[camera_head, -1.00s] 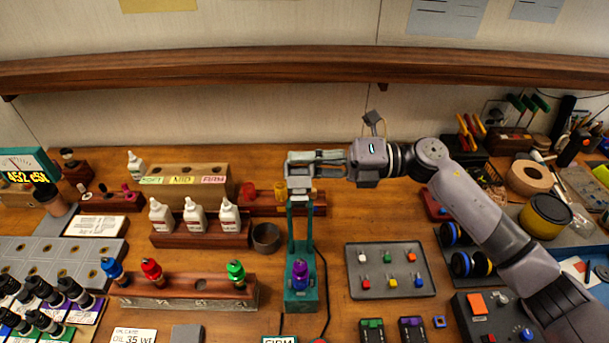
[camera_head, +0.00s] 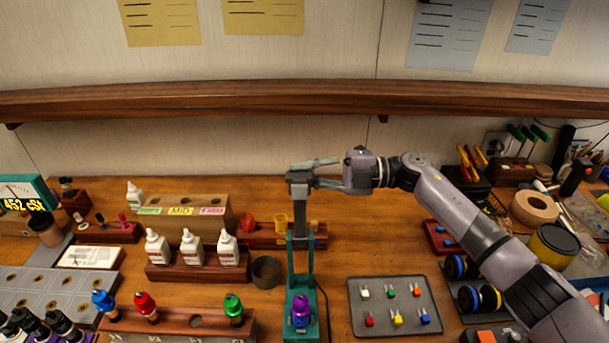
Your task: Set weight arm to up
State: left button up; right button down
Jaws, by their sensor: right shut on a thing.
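The teal stand (camera_head: 290,255) stands in the middle of the bench with a purple damper (camera_head: 300,309) at its base. Its grey weight arm (camera_head: 300,209) rises steeply from the stand's top, with a grey block (camera_head: 299,177) at its upper end. My right gripper (camera_head: 318,175) reaches in from the right at the block's height. Its fingers are shut on the weight arm at that block; the exact contact is small and partly hidden. My left gripper is out of view.
White bottles (camera_head: 192,249) in a wooden rack and a dark cup (camera_head: 265,272) stand left of the stand. A grey tray (camera_head: 394,305) of small coloured parts lies to its right. A wooden shelf (camera_head: 250,104) spans the wall above.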

jog(key=shift+w+r, duration=0.1)
jog(key=shift+r, duration=0.1)
jog(key=c, duration=2.1)
grip_release()
jog(key=o, duration=0.4)
jog(key=shift+f, duration=0.15)
jog(key=shift+d, duration=0.1)
jog(key=d, duration=1.2)
